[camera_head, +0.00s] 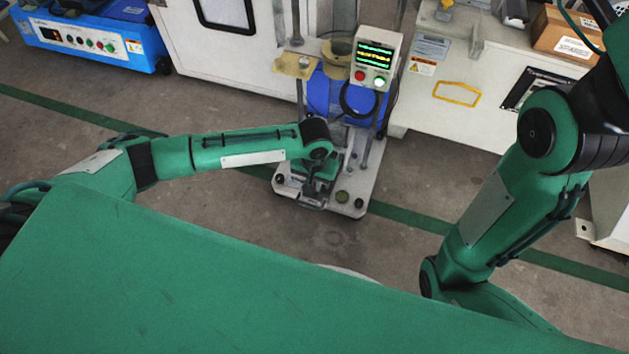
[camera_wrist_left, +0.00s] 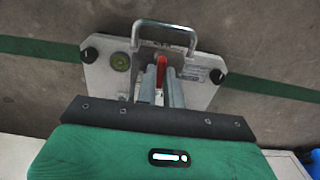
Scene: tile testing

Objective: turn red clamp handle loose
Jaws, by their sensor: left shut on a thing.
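The red clamp handle (camera_wrist_left: 161,66) shows in the left wrist view as a narrow red strip between the fingers of my left gripper (camera_wrist_left: 161,84). The fingers are shut on it and hide much of it. In the head view my left gripper (camera_head: 316,190) points down at the front part of the test machine's base plate (camera_head: 351,203); the red handle is hidden there by the gripper and wrist. The plate also shows in the left wrist view (camera_wrist_left: 105,72). My right arm comes in at the right, but its gripper is out of sight.
A metal carry handle (camera_wrist_left: 165,25) stands at the plate's edge, close to the fingers. A control box (camera_head: 376,61) with a lit display and red and green buttons rises behind. A blue machine (camera_head: 95,38) stands at the back left. The floor around the plate is clear.

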